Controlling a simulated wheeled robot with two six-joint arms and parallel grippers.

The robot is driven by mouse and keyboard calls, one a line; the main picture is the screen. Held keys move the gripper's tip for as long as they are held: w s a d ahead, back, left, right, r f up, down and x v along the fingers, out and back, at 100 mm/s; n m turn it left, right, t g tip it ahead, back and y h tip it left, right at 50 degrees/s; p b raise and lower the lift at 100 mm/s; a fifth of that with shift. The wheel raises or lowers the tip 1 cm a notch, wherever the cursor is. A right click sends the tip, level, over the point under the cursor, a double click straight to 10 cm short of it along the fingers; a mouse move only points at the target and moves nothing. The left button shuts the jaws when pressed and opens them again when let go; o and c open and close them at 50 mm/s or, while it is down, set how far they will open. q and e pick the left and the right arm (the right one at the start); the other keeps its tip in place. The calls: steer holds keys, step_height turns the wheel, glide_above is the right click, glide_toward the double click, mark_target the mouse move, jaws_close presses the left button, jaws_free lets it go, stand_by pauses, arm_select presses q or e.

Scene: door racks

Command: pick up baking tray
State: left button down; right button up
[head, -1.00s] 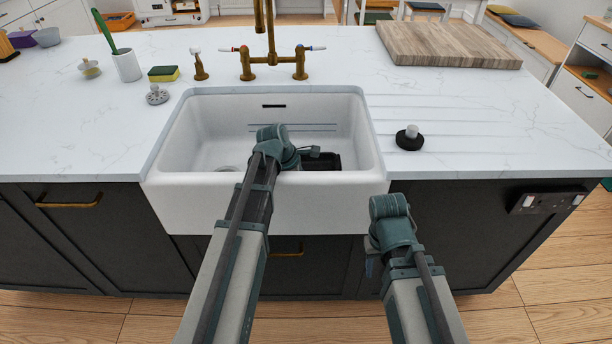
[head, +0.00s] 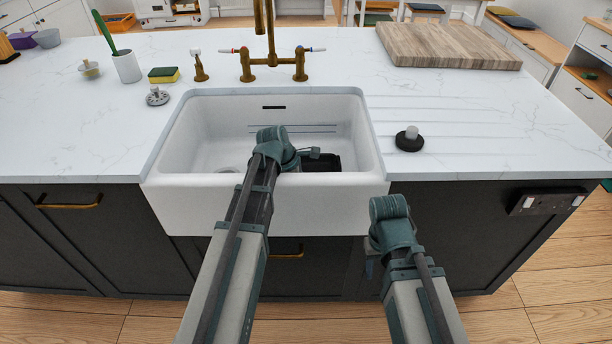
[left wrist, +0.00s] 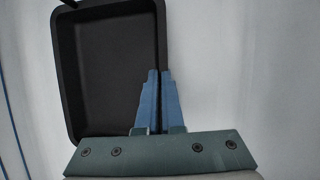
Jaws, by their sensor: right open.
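The baking tray is a black, rectangular, deep-walled pan (left wrist: 105,70). It lies in the white sink (head: 165,200), and part of it shows in the head view (head: 325,163) behind my left arm. In the left wrist view my left gripper (left wrist: 159,75) has its blue fingers close together on the tray's right wall, with the rim between them. The left fingers are hidden in the head view. My right gripper (head: 370,266) hangs low in front of the counter, right of the sink, mostly hidden by its own wrist. It is open and away from the tray.
A brass tap (head: 270,55) stands behind the sink. A black and grey plug (head: 409,139) sits right of it on the counter. A wooden board (head: 448,45) lies at the back right. A sponge (head: 163,75) and a cup with a brush (head: 127,67) stand at the left.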

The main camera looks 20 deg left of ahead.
arm_select(q)
steer(key=shift+r, duration=0.15)
stand_by(0.7)
step_height(320, 180, up, 10)
steer(key=p, duration=1)
